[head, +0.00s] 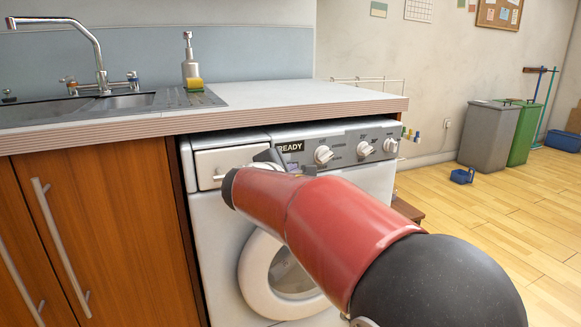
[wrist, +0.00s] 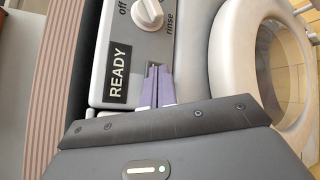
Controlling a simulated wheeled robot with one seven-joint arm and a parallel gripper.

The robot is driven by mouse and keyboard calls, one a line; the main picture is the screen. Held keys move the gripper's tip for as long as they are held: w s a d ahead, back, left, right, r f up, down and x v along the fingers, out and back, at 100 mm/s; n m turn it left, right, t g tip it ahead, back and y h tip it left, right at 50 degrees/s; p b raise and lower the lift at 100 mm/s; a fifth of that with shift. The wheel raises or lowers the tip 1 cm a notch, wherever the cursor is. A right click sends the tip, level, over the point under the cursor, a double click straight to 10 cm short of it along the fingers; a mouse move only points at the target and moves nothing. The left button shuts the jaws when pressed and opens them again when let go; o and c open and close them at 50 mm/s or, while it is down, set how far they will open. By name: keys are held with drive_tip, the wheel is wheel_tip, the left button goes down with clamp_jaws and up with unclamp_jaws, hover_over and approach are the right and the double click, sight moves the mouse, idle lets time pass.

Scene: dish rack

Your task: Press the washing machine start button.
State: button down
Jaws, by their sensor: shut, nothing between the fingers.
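The white washing machine (head: 215,235) stands under the counter. Its control panel carries a black READY display (head: 290,146) and several round knobs, the nearest being a white knob (head: 323,155). The READY display also shows in the wrist view (wrist: 119,73), as does a knob (wrist: 147,14) marked "off" and "rinse". My gripper (wrist: 158,70) is shut and empty, with its purple fingertips at the panel beside the READY display and below the knob. I cannot tell whether they touch the panel. No start button can be made out; the fingers may hide it.
The counter edge (head: 200,122) overhangs just above the panel. A detergent drawer (head: 225,163) is left of the display, and the round door (head: 255,275) is below, partly behind my arm. Wooden cupboards (head: 110,220) stand at left. Open floor (head: 500,200) lies at right.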

drive_tip(key=shift+w+a, duration=0.1)
drive_tip(key=shift+a, duration=0.2)
drive_tip(key=shift+s+f+b, duration=0.1)
drive_tip(key=shift+s+b, duration=0.15)
drive_tip(key=shift+b, duration=0.15)
drive_tip(key=shift+s, duration=0.15)
drive_tip(key=s, duration=0.1)
drive_tip(key=s+d+b, duration=0.1)
drive_tip(key=s, duration=0.1)
drive_tip(key=s+d+b, duration=0.1)
drive_tip(key=shift+s, duration=0.4)
